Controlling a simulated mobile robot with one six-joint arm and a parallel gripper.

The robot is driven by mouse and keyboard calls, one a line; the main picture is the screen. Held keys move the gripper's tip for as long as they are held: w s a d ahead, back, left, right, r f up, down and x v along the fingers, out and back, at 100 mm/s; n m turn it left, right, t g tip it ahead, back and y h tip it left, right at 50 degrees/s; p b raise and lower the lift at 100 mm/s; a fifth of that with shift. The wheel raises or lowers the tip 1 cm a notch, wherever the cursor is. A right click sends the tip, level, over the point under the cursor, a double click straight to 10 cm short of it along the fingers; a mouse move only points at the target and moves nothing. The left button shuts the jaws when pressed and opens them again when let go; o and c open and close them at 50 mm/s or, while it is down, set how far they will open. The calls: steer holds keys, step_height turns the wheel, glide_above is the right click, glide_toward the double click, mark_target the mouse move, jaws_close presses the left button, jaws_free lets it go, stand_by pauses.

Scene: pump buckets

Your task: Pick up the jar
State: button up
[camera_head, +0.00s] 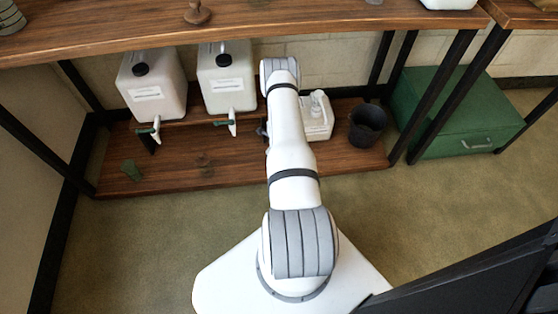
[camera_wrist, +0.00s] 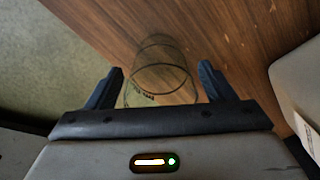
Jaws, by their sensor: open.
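The jar (camera_wrist: 160,72) is a clear see-through glass vessel with a round rim and small dark lettering. In the wrist view it is over the brown wooden shelf, in line with the gap between my fingers. My gripper (camera_wrist: 161,70) is open, with one dark finger on each side of the jar in the picture. I see no finger pressed on the glass, and I cannot tell how deep the jar is between them. In the head view I cannot make out the jar, and my arm covers part of the lower shelf (camera_head: 230,165).
Two white canisters with taps (camera_head: 152,88) (camera_head: 226,80) stand left of my arm. A white pump container (camera_head: 316,122) and a dark bucket (camera_head: 367,124) are on its right. A green chest (camera_head: 455,115) stands right. The upper shelf (camera_head: 120,32) overhangs.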

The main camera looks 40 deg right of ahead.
steer(key=shift+c, duration=0.5)
steer(key=shift+s, duration=0.1)
steer(key=c, duration=1.2)
steer(key=shift+o, duration=0.2)
